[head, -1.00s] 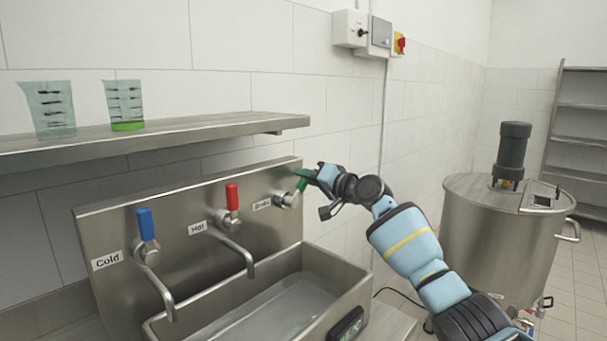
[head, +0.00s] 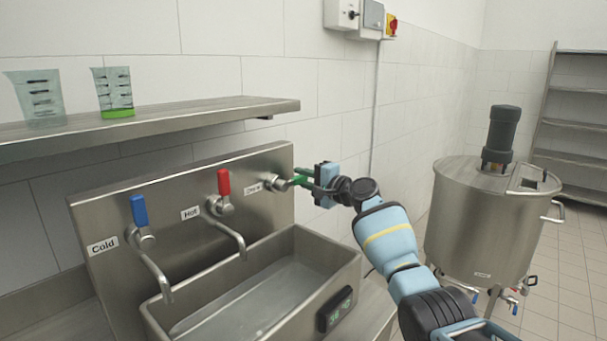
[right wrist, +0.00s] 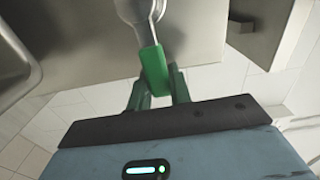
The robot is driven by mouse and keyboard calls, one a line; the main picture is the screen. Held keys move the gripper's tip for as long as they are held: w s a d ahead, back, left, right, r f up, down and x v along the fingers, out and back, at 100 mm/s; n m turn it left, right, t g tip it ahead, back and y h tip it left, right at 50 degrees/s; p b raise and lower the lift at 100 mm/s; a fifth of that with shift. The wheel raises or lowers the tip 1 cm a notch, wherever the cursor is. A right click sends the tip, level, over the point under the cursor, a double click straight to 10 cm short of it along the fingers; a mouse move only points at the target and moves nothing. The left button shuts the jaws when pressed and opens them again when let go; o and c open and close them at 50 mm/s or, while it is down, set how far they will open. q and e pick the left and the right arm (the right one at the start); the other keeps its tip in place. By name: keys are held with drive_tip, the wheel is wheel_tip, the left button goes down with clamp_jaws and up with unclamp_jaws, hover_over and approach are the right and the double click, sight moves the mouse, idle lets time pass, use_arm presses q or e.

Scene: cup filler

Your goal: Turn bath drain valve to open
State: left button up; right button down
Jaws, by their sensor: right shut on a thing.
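The drain valve (head: 277,185) is on the steel back panel, right of the hot tap, beside a small label. Its green handle (right wrist: 154,70) points out toward my gripper in the right wrist view. My right gripper (head: 305,177) is shut on the green handle, with its green fingers (right wrist: 158,92) on either side of it. The handle is partly hidden by the fingers in the head view. The bath (head: 347,262) below is a steel basin that looks to hold some clear liquid. My left gripper is not in view.
The cold tap (head: 139,212) has a blue handle and the hot tap (head: 224,184) a red one. A shelf (head: 200,115) above holds two measuring jugs, one with green liquid (head: 117,112). A steel tank (head: 480,220) stands at the right.

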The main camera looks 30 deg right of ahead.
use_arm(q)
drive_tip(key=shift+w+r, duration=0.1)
use_arm(e)
drive_tip(key=shift+f+m, duration=0.3)
drive_tip(key=c, duration=1.3)
unclamp_jaws()
drive_tip(key=shift+r, duration=0.1)
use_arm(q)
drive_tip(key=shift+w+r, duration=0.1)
use_arm(e)
drive_tip(key=shift+s, duration=0.15)
drive_tip(key=shift+s+d+r, duration=0.1)
drive_tip(key=shift+s+d, duration=0.05)
drive_tip(key=shift+s, duration=0.1)
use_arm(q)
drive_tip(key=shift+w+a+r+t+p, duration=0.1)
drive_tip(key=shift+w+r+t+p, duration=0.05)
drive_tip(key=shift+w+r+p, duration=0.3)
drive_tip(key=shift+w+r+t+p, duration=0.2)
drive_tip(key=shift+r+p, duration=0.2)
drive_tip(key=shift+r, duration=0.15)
use_arm(e)
drive_tip(key=shift+v, duration=3.5)
